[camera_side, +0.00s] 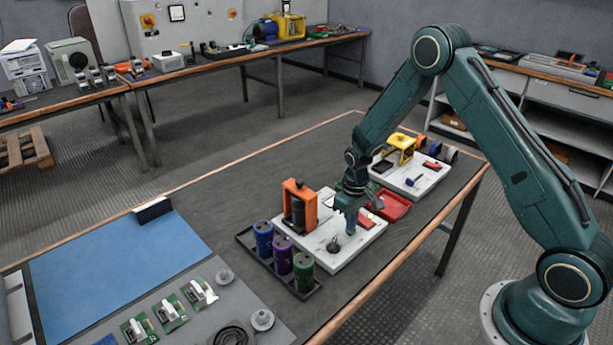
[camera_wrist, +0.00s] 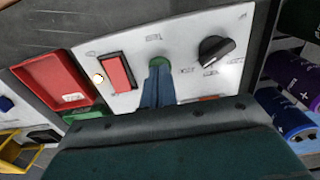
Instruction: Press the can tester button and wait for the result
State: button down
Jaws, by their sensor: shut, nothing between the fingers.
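The can tester is a white panel (camera_side: 325,259) with an orange clamp-like stand (camera_side: 299,203) around a dark can. In the wrist view the panel (camera_wrist: 130,45) carries a round green button (camera_wrist: 159,61), a red rocker switch (camera_wrist: 117,73), a black knob (camera_wrist: 213,50) and a small lamp (camera_wrist: 98,79) that looks lit. My gripper (camera_wrist: 158,70) is shut and empty, its fingertips at the green button and partly covering it. It points down at the panel in the side view (camera_side: 350,228). I cannot tell whether the button is pushed in.
Blue (camera_side: 263,239), purple (camera_side: 282,254) and green (camera_side: 303,271) cans stand in a black rack (camera_side: 313,290) beside the panel. A red tray (camera_side: 394,207) and a second white panel (camera_side: 423,183) lie behind. A blue mat (camera_side: 115,265) and circuit boards (camera_side: 170,312) are at left.

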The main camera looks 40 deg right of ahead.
jog(key=shift+f, duration=0.45)
jog(key=shift+r, duration=3.55)
jog(key=shift+r, duration=0.1)
jog(key=shift+r, duration=0.25)
jog(key=s+a+r+t, duration=0.15)
jog(key=s+r, duration=0.35)
jog(key=r, duration=0.5)
jog(key=s+a+r+t, duration=0.1)
jog(key=s+a+r, duration=0.25)
jog(key=r, duration=0.65)
jog(key=s+a+r+t, duration=0.1)
jog(key=s+r, duration=0.2)
jog(key=s, duration=0.6)
jog(key=s+a+r+t, duration=0.1)
jog(key=s+r, duration=0.3)
jog(key=s, duration=0.5)
jog(key=shift+a+t, duration=0.4)
jog(key=shift+t, duration=0.15)
